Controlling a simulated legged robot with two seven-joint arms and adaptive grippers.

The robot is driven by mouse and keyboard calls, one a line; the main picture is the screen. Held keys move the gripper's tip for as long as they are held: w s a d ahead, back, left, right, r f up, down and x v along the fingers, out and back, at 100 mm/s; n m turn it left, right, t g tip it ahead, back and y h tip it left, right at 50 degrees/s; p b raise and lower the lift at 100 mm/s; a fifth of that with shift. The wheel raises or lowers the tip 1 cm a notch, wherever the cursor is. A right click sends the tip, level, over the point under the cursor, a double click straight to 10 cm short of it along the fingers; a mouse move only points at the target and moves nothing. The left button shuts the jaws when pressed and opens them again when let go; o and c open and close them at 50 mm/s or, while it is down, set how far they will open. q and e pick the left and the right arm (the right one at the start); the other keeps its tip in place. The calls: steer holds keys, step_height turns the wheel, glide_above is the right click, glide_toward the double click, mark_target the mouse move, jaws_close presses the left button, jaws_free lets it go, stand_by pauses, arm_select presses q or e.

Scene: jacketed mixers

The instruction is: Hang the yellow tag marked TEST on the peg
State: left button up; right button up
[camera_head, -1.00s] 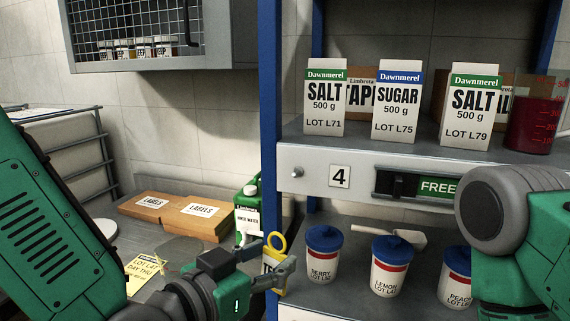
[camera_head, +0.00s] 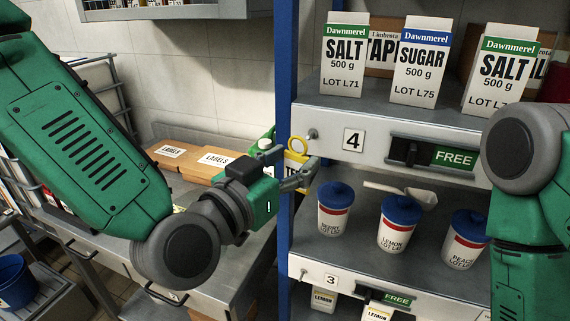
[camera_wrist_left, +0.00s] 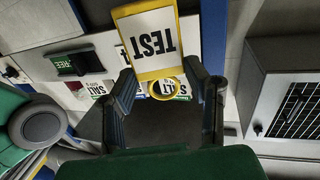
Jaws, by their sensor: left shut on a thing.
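The yellow-framed tag (camera_head: 296,166) is held in my left gripper (camera_head: 297,176), with its yellow ring on top. In the left wrist view the tag (camera_wrist_left: 152,42) shows TEST upside down, and the fingers (camera_wrist_left: 165,90) are around its ring end. The peg (camera_head: 311,134) is a small grey knob on the shelf rail, left of the number 4 plate. The tag's ring is just left of and slightly below the peg in the head view; I cannot tell the depth gap. The peg is not clear in the wrist view. My right gripper is out of view.
A blue shelf post (camera_head: 285,95) stands just left of the peg. A sliding latch with a green FREE sign (camera_head: 453,156) is right of the 4 plate (camera_head: 353,140). Blue-lidded cups (camera_head: 398,226) stand below. Cartons (camera_head: 345,60) stand above.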

mark_target(316, 146)
arm_select(q)
steer(key=shift+x, duration=1.3)
steer(key=shift+w+f, duration=0.2)
steer(key=shift+w, duration=0.6)
steer(key=shift+w+f, duration=0.1)
steer(key=shift+w, duration=0.15)
steer(key=shift+w+d+f, duration=0.2)
steer(key=shift+w+f, duration=0.05)
steer(key=shift+w, duration=0.05)
steer(key=shift+w+d+f+b, duration=0.15)
steer(key=shift+d+b, duration=0.25)
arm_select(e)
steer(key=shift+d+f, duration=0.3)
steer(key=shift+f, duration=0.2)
arm_select(q)
steer(key=shift+a, duration=0.2)
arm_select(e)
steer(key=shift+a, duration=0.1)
arm_select(q)
steer(key=o, duration=1)
steer(key=shift+c, duration=0.2)
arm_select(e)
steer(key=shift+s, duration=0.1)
